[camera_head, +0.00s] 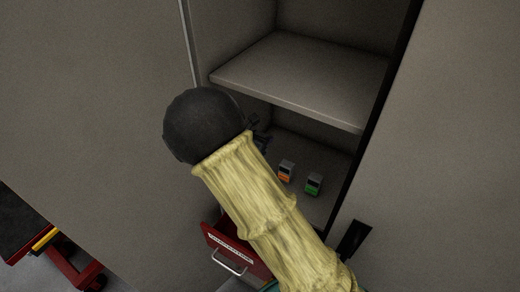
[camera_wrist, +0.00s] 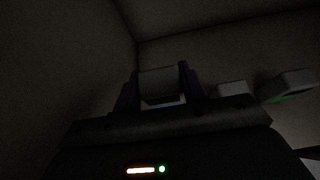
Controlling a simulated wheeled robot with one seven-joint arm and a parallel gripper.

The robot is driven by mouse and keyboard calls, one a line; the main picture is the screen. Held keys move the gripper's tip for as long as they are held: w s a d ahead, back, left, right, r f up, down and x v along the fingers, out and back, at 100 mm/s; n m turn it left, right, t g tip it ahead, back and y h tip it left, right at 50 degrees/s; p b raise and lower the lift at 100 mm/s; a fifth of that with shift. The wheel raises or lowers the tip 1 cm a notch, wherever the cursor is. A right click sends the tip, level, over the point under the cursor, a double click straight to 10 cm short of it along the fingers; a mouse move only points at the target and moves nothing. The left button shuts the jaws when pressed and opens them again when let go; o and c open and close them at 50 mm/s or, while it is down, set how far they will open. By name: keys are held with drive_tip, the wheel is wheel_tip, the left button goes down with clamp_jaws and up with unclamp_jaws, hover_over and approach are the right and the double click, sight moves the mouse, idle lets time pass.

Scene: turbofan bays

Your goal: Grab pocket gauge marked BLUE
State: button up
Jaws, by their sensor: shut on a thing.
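My gripper (camera_wrist: 158,90) is shut on a small grey pocket gauge (camera_wrist: 160,82) inside the dim cabinet. A faint bluish strip shows low on this gauge; no lettering can be read. In the head view my arm hides the held gauge and most of the gripper. Two other pocket gauges sit on the cabinet's lower shelf, to the right of my gripper: one with an orange band (camera_head: 286,171) and one with a green band (camera_head: 313,185). The green one also shows at the right of the wrist view (camera_wrist: 288,86).
An upper shelf (camera_head: 300,80) spans the cabinet above the gauges. The cabinet's side walls are close around my arm. A red drawer (camera_head: 235,252) with a metal handle stands open below. A red frame (camera_head: 75,270) stands at the lower left.

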drive_tip(key=shift+r, duration=1.3)
drive_tip(key=shift+d, duration=0.1)
